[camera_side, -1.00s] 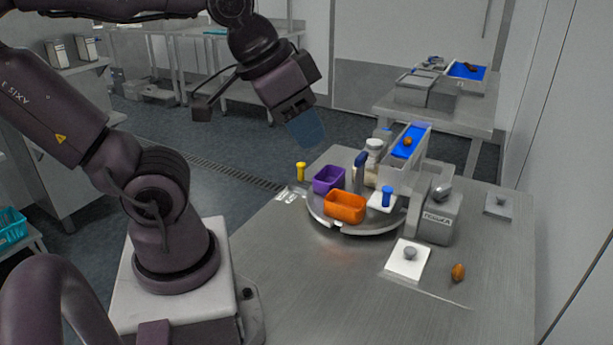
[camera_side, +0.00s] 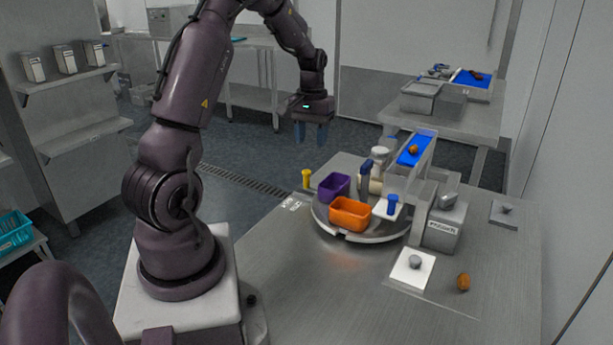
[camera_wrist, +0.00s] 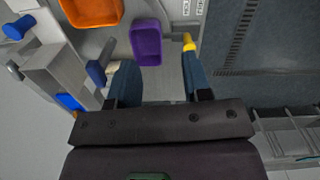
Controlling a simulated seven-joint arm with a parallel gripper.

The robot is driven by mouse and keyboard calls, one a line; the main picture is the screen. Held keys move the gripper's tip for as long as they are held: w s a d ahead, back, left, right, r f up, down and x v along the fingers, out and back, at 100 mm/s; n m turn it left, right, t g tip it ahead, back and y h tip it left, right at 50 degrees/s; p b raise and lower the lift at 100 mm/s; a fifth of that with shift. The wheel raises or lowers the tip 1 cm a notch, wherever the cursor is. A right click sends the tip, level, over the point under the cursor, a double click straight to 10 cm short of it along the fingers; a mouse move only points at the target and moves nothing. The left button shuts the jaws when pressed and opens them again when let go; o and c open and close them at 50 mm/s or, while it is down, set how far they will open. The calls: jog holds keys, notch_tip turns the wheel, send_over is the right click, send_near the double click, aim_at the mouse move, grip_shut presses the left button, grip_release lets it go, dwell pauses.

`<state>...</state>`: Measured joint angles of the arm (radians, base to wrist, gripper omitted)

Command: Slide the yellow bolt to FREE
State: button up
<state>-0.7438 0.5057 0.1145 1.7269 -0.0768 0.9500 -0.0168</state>
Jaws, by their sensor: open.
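The yellow bolt (camera_side: 306,178) stands upright at the table's back left edge, beside a pale label plate (camera_side: 292,203). It also shows in the wrist view (camera_wrist: 188,42), just beyond the tip of the right-hand finger. I cannot tell how far below the finger it is. The label plate (camera_wrist: 186,8) is partly in the wrist view, with lettering too small to read. My gripper (camera_side: 312,140) points down, open and empty, above and behind the bolt in the side view. Its blue fingers (camera_wrist: 158,75) show spread apart in the wrist view.
A round turntable (camera_side: 328,229) carries an orange bin (camera_side: 349,214) and a purple bin (camera_side: 335,186), close to the bolt. Blue-handled parts (camera_side: 393,204), a chute (camera_side: 425,155) with a date and a grey box (camera_side: 443,232) stand to the right. The table's front is mostly clear.

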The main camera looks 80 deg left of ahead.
jog(key=n, duration=0.1)
send_over(306, 171)
jog(key=s+d, duration=0.2)
notch_tip(306, 171, down, 4)
jog(key=w+a, duration=0.2)
jog(key=shift+n, duration=0.3)
notch_tip(306, 171, down, 12)
jog(key=shift+f, duration=0.1)
